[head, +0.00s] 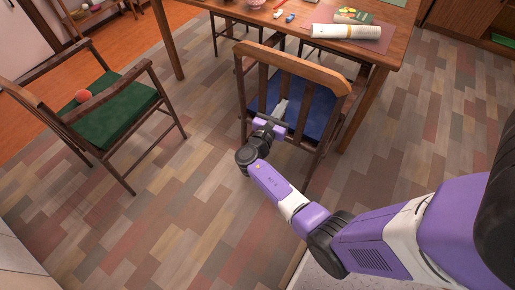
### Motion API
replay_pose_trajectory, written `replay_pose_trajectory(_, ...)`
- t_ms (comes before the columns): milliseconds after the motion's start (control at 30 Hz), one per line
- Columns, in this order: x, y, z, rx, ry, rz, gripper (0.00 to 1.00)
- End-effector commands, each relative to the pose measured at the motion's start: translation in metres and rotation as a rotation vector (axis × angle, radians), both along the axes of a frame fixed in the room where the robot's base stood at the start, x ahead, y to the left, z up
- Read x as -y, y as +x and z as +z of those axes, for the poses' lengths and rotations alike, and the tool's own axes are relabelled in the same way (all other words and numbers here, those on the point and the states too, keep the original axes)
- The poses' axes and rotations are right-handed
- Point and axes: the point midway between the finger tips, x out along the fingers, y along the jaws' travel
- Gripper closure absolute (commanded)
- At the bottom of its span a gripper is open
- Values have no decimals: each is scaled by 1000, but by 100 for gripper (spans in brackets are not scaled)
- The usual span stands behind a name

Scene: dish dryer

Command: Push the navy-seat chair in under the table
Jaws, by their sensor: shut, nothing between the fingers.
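The navy-seat chair (318,109) stands upright at the near side of the wooden table (392,46), with its slatted wooden back toward me. Its navy seat shows through and beside the slats, and its far part reaches toward the table edge. How far the seat lies under the tabletop I cannot tell. My gripper (281,107) is shut and empty, at the chair back's slats, over the navy seat in the picture. Whether it touches the chair is not clear. My arm comes in from the lower right and hides part of the chair's lower back.
A green-seat armchair (113,112) with a reddish ball (83,96) on it stands at the left. A rolled paper (346,31), a book (353,16) and small items lie on the table. Another chair (236,22) is partly under it. The patterned floor is clear between the chairs.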

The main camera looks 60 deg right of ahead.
Motion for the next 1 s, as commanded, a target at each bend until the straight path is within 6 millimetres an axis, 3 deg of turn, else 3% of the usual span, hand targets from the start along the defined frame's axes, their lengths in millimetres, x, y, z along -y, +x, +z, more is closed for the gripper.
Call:
replay_pose_trajectory(33,22,-6,-9,-2,9,-19,100)
replay_pose_trajectory(100,42,-5,-10,-1,10,-20,100)
replay_pose_trajectory(600,184,10,-12,1,8,-16,100)
replay_pose_trajectory(800,220,15,-9,0,8,-13,100)
replay_pose_trajectory(1000,231,16,-5,-3,7,-10,100)
